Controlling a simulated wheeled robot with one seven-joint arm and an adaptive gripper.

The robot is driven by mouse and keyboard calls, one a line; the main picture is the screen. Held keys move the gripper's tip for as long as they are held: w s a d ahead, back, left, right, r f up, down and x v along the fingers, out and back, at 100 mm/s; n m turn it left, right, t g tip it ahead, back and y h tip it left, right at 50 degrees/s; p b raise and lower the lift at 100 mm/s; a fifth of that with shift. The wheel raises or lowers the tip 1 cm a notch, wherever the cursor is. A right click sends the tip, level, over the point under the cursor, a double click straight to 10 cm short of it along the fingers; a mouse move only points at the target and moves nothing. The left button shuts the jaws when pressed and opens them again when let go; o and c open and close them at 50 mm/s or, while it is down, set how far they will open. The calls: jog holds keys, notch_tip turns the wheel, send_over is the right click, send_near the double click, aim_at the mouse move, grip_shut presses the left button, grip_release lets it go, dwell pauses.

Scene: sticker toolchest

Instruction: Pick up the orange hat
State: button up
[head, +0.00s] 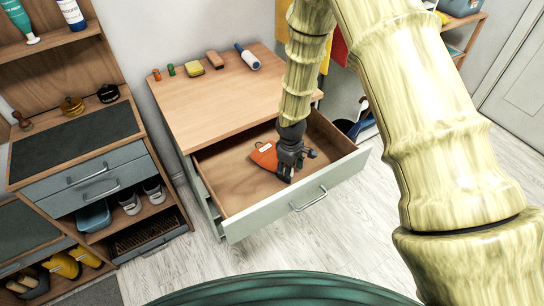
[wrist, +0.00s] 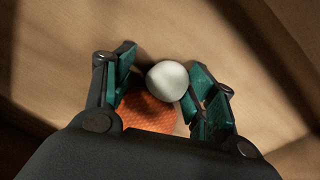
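The orange hat (head: 263,155) lies in the open drawer (head: 235,194), partly hidden behind my gripper (head: 291,172) in the head view. In the wrist view the hat (wrist: 148,112) shows as orange knitted fabric with a round white pompom (wrist: 167,80). My gripper (wrist: 161,78) is open, with its green-padded fingers on either side of the pompom. A gap shows on the left of the pompom; the right finger looks close to it, and I cannot tell whether it touches. Part of the hat is hidden behind the fingers and gripper body.
The drawer's front panel and handle (head: 308,199) stand out toward me, and its walls surround my gripper. The wooden cabinet top (head: 215,105) above holds several small items along its back. A shelf unit (head: 85,165) stands at left.

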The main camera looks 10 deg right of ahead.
jog(key=c, duration=0.6)
